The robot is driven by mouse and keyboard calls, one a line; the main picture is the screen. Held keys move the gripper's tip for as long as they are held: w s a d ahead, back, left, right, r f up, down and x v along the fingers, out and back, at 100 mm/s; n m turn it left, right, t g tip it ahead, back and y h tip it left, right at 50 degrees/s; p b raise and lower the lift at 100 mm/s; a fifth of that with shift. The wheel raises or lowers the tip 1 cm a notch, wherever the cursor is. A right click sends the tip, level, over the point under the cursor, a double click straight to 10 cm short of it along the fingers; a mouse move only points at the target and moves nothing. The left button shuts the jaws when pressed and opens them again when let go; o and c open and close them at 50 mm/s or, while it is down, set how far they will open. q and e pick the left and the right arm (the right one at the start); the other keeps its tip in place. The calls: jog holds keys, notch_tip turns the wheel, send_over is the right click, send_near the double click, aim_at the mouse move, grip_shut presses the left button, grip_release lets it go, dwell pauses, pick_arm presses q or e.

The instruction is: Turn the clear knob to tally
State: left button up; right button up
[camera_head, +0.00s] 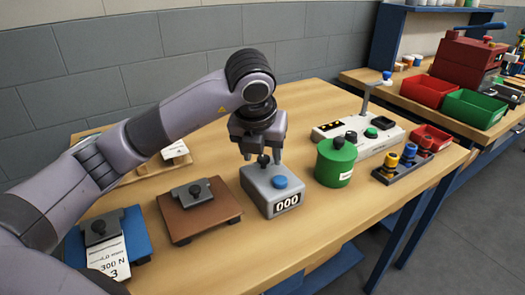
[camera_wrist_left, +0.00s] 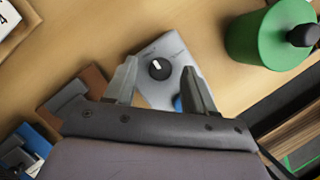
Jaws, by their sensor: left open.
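The clear knob (camera_head: 263,161) is a small black knob on top of a grey counter box (camera_head: 258,190). The box has a blue button (camera_head: 280,182) and a front display (camera_head: 287,203) reading 000. In the wrist view the knob (camera_wrist_left: 160,69) shows a white pointer mark; the lettering around it is too small to read. My left gripper (camera_head: 261,154) points down over the box, its fingers close to the knob. In the wrist view its open fingers (camera_wrist_left: 158,72) stand either side of the knob, apart from it. Whether the fingertips reach knob height is unclear. My right gripper is out of view.
A green canister (camera_head: 336,165) with a black knob stands right of the box. A brown plate (camera_head: 205,218) with a grey block lies left, and a blue plate (camera_head: 130,228) further left. A white device (camera_head: 372,138) stands behind the canister. Bare table lies in front.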

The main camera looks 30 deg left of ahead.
aim_at(260, 176)
pick_arm(q)
jog(key=v, duration=0.5)
jog(key=shift+r, duration=0.25)
jog(key=shift+v, duration=0.8)
jog(key=shift+s+f, duration=0.1)
